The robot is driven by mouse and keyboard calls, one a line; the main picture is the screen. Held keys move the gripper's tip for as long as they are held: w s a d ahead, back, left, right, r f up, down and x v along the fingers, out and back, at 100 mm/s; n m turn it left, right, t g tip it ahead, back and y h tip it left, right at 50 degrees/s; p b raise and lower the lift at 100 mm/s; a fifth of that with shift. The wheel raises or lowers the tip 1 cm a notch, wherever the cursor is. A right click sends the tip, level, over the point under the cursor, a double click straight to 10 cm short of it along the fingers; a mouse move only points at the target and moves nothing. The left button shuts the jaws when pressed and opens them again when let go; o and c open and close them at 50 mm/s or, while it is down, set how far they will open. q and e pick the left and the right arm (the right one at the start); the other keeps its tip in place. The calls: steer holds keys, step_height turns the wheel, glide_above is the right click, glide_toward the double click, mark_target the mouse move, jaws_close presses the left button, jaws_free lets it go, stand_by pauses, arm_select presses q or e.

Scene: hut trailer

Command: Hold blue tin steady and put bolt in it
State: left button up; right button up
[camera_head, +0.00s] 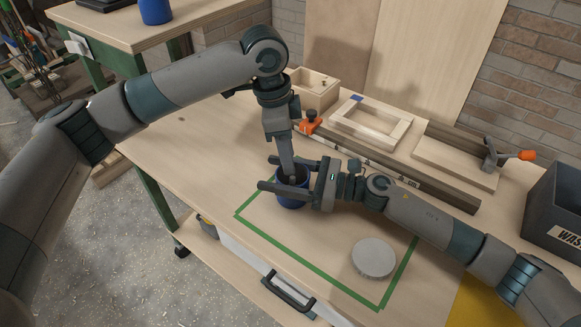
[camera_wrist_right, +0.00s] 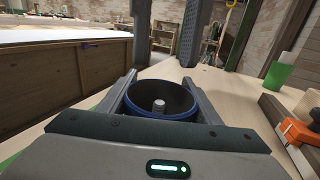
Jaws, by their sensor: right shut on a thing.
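The blue tin (camera_head: 291,198) stands on the workbench by the green tape outline. My right gripper (camera_head: 283,175) is shut on the tin, one finger on each side of it. In the right wrist view the tin (camera_wrist_right: 162,113) is upright between the fingers, its dark inside open to view. The bolt (camera_wrist_right: 159,104) shows inside the tin as a short grey cylinder; its lower part is hard to make out. My left gripper (camera_head: 287,165) points down over the tin. In the right wrist view its two fingers (camera_wrist_right: 166,35) are spread apart with nothing between them.
A grey round disc (camera_head: 374,257) lies inside the green tape outline (camera_head: 290,253). Behind are a small wooden box (camera_head: 314,88), a wooden frame (camera_head: 372,121) and an orange clamp (camera_head: 311,122). A dark waste bin (camera_head: 556,205) stands at the right.

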mark_target(308, 179)
arm_select(q)
steer(key=r, duration=0.4)
steer(key=shift+a+r, duration=0.3)
steer(key=shift+a, duration=0.05)
stand_by(0.4)
arm_select(e)
steer(key=o, duration=1.2)
steer(key=v, duration=1.2)
